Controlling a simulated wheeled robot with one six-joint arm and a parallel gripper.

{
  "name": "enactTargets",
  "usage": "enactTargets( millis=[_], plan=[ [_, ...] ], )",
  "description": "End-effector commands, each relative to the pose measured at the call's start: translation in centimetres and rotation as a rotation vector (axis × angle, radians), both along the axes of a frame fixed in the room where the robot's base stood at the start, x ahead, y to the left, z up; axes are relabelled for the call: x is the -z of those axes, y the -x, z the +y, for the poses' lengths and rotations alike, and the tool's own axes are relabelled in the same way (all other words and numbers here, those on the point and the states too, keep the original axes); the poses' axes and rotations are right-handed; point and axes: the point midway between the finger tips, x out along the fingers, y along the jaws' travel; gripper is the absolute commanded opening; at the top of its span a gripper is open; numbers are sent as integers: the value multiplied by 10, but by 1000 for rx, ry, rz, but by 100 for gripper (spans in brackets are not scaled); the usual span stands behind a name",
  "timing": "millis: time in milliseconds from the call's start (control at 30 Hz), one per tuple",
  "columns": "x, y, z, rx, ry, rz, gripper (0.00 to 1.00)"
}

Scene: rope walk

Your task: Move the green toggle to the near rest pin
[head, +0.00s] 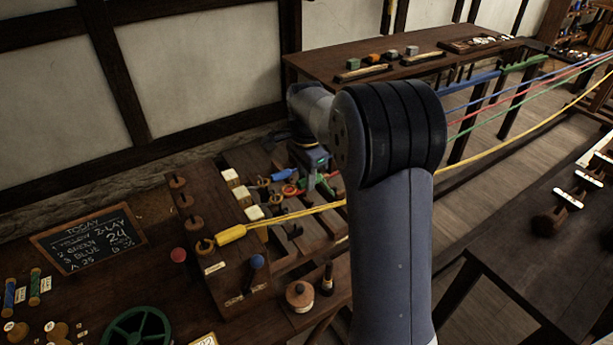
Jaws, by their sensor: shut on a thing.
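My gripper (311,187) points down over the slatted wooden rack, left of my forearm. A red toggle (291,190) and a blue toggle (283,174) lie just left of the gripper. A yellow toggle (230,235) with a yellow rope sits farther left, by the lowest of several wooden pegs (205,245). Dark pins (294,232) stand on the rack below the gripper. I cannot tell which is the near rest pin.
Pale blocks (242,192) line the rack's left part. A yellow rope (500,148) runs right behind my arm. A chalkboard (88,237) lies left.

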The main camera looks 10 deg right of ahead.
Motion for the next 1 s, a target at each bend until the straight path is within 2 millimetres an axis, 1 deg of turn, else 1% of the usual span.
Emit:
enactTargets(
  millis=[433, 1000],
  plan=[
    [1, 1, 0, 0, 0, 0, 6],
    [20, 14, -3, 0, 0, 1, 6]
  ],
)
